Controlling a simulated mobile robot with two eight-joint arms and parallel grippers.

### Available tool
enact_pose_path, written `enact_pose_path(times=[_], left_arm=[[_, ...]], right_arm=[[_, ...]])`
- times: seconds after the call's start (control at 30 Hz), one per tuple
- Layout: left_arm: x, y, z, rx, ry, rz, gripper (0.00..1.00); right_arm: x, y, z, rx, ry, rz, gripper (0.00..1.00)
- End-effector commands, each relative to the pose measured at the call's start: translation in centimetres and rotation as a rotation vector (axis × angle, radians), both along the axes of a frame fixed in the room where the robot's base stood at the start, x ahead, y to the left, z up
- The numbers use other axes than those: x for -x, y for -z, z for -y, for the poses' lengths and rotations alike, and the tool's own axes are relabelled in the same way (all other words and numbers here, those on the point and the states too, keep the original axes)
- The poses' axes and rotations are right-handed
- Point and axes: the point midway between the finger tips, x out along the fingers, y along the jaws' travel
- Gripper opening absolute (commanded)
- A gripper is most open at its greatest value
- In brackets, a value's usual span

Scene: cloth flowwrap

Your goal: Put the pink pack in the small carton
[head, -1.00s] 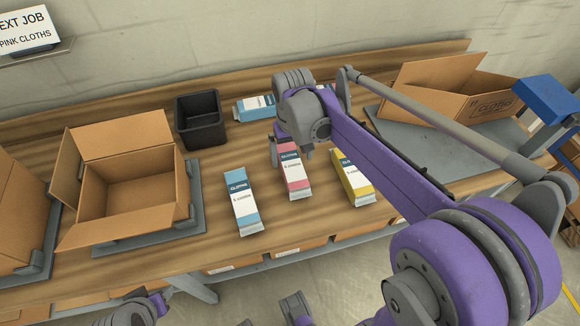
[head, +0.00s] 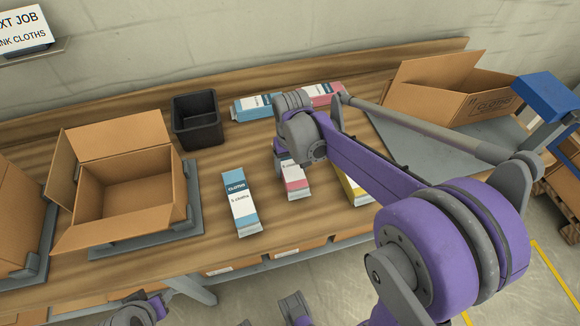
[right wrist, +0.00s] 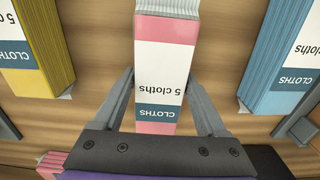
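A pink pack (head: 295,186) with a white label lies on the wooden bench between a blue pack (head: 240,202) and a yellow pack. My right gripper (right wrist: 160,74) is open over it, with one finger along each long side; whether they touch it is unclear. In the head view my right wrist hides the pack's far end. An open, empty carton (head: 84,220) stands on a grey platform at the left; a second carton (head: 18,225) is cut off at the left edge. I cannot tell which is smaller. My left gripper is not clearly seen.
A black bin (head: 197,122) stands behind the packs. Another blue pack (head: 252,108) and another pink pack (head: 322,92) lie at the back. A third open carton (head: 440,88) sits at the far right. The bench between the left carton and the packs is clear.

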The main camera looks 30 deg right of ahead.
Motion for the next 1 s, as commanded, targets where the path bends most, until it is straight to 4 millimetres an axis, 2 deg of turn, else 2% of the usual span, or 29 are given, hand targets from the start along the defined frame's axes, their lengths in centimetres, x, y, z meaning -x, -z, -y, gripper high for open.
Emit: enact_pose_path(times=[0.03, 0.2, 0.3, 0.47, 0.57, 0.9, 1.0], left_arm=[[0.0, 0.0, 0.0, 0.000, 0.000, 0.000, 0.50], [0.0, 0.0, 0.0, 0.000, 0.000, 0.000, 0.50], [0.0, 0.0, 0.0, 0.000, 0.000, 0.000, 0.50], [0.0, 0.0, 0.0, 0.000, 0.000, 0.000, 0.50], [0.0, -0.2, 0.0, 0.000, 0.000, 0.001, 0.50], [-0.1, -1.2, 0.0, 0.000, 0.000, 0.004, 0.50], [-0.1, -1.3, 0.0, 0.000, 0.000, 0.004, 0.50]], right_arm=[[0.0, 0.0, 0.0, 0.000, 0.000, 0.000, 0.55], [0.0, 0.0, 0.0, 0.000, 0.000, 0.000, 0.24], [0.0, 0.0, 0.0, 0.000, 0.000, 0.000, 0.10], [0.0, -0.2, 0.0, 0.000, 0.000, 0.000, 0.10], [0.0, -1.0, 0.0, 0.000, 0.000, 0.000, 0.10], [0.0, -7.6, 0.0, 0.000, 0.001, 0.000, 0.10], [0.0, -9.0, 0.0, 0.000, 0.001, 0.000, 0.10]])
